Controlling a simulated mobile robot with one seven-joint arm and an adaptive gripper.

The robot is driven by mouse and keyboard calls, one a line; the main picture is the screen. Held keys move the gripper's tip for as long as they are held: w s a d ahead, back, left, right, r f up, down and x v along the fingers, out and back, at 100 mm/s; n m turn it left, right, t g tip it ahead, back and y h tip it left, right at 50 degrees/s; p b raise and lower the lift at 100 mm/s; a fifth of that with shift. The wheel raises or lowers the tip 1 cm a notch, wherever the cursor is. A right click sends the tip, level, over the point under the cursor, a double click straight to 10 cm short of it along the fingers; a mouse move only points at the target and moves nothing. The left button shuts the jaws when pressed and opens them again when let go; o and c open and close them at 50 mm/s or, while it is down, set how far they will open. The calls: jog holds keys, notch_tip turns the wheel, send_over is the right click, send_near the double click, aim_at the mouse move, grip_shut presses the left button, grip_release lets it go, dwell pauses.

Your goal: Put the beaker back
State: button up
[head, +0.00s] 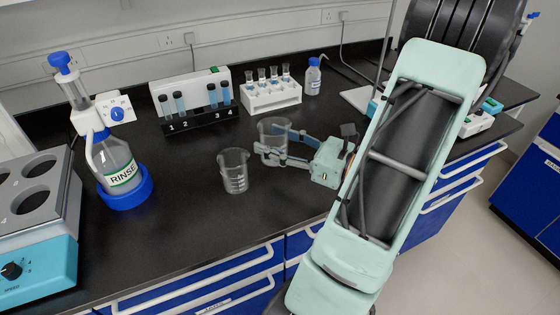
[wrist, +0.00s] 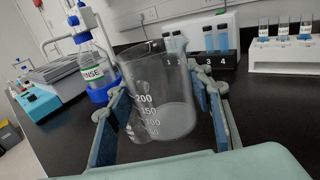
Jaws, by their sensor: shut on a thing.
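A clear glass beaker (head: 274,128) is between the fingers of my gripper (head: 275,144) in the head view, upright or nearly so. My gripper is shut on its sides. I cannot tell whether its base touches the bench. In the wrist view the held beaker (wrist: 172,100) fills the space between the blue-padded fingers (wrist: 160,98), and white volume marks show on the glass. A second clear beaker (head: 233,172) stands upright on the black bench to the left and nearer, apart from my gripper. In the wrist view, overlapping glass makes the two beakers hard to separate.
A rinse bottle (head: 118,165) in a blue base stands left, beside a grey-and-blue device (head: 40,215). Behind are a numbered tube rack (head: 200,118), a white vial rack (head: 272,96) and a small blue-capped bottle (head: 312,78). The bench front (head: 190,245) is clear.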

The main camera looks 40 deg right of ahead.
aim_at(279, 146)
jog(key=d+f+b, duration=0.1)
jog(key=w+f, duration=0.1)
jog(key=d+f+b, duration=0.1)
jog(key=f, duration=0.1)
jog(key=shift+w+d+b, duration=0.25)
jog(key=shift+d+b, duration=0.1)
jog(key=f+b, duration=0.3)
jog(key=shift+w+d+f, duration=0.1)
jog(key=shift+d+f, duration=0.05)
jog(key=shift+d, duration=0.05)
jog(key=shift+f, duration=0.15)
jog(key=o, duration=1.3)
